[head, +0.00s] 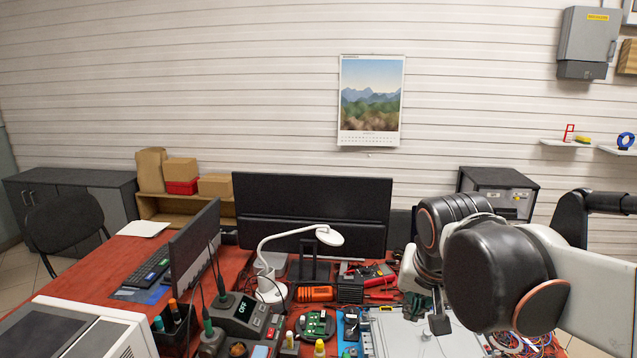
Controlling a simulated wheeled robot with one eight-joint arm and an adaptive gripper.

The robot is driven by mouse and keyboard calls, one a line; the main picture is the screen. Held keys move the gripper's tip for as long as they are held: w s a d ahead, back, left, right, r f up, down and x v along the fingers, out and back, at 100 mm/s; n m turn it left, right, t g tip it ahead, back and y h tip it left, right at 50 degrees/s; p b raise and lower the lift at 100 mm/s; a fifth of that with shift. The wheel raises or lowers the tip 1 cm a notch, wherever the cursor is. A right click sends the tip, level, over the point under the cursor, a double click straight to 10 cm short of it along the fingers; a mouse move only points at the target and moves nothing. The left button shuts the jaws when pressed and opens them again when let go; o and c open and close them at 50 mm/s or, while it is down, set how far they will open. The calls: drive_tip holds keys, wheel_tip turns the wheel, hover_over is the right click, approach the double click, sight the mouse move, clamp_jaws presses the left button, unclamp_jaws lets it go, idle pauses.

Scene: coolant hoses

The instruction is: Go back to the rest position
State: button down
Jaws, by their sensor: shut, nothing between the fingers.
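My arm comes in from the right edge and bends over the right side of the bench. My gripper (438,320) hangs below the arm, pointing down over a pale grey panel (390,335). It is small and dark here, and its fingers look closed with nothing held. The arm's large black joint hides part of the bench behind it.
Tangled coloured hoses (525,343) lie right of the panel, under the arm. A large monitor (312,205), a white desk lamp (272,285) and a soldering station (240,315) stand left of it. A dark cabinet (499,185) stands behind the arm.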

drive_tip(key=s+d+f+n+t, duration=0.1)
drive_tip(key=s+f+n, duration=0.1)
drive_tip(key=s, duration=0.4)
drive_tip(key=s+d+f+n+t, duration=0.1)
drive_tip(key=s+f+n, duration=0.1)
drive_tip(key=s, duration=0.4)
drive_tip(key=shift+s+d+f+y, duration=0.25)
drive_tip(key=shift+s+d+y, duration=0.05)
drive_tip(key=shift+s, duration=0.05)
idle(1.2)
